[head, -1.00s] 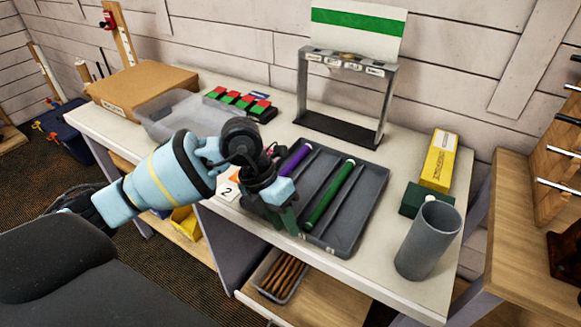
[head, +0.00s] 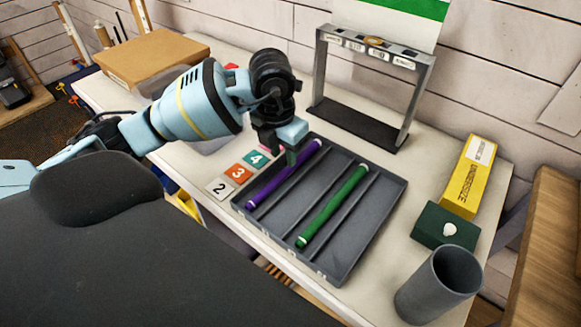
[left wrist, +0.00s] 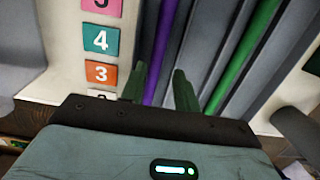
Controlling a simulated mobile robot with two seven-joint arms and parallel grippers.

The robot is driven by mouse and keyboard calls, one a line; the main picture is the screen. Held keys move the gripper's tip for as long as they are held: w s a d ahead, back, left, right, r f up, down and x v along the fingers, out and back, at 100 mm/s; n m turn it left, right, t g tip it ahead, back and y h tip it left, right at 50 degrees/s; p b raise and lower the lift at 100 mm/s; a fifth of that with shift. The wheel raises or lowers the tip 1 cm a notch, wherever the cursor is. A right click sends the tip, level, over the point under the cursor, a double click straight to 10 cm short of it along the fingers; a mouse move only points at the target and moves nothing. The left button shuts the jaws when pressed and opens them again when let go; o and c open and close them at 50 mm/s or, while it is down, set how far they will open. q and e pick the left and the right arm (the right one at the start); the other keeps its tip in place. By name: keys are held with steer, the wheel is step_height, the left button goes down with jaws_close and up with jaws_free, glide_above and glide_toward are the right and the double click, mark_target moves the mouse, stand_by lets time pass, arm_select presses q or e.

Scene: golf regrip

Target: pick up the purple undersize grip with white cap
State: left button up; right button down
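The purple grip (head: 283,176) lies in the leftmost slot of the dark grey tray (head: 345,272), with pale bands at its ends. My left gripper (head: 291,156) is over the far part of the purple grip, in front of part of it. In the left wrist view, its two green fingers (left wrist: 160,82) are spread, with the purple grip (left wrist: 160,50) running between them. They do not appear to be closed on it. A green grip (head: 333,205) lies in another slot to the right. My right gripper is not in view.
Number cards (head: 238,173) lie left of the tray. A grey stand (head: 362,125) is behind it. A yellow box (head: 468,185), a green box (head: 440,228) and a grey cup (head: 440,285) stand to the right. A cardboard box (head: 150,58) is at the back left.

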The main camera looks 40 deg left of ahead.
mark_target(286, 169)
arm_select(q)
steer(key=shift+w+f, duration=0.1)
steer(key=shift+f, duration=0.4)
steer(key=shift+w+f, duration=0.1)
steer(key=shift+f, duration=0.1)
steer(key=f, duration=0.2)
steer(key=w+f, duration=0.1)
steer(key=f, duration=0.1)
steer(key=shift+a+f, duration=0.15)
steer(key=shift+f, duration=0.15)
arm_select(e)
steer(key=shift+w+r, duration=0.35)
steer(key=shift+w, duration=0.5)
arm_select(q)
jaws_close()
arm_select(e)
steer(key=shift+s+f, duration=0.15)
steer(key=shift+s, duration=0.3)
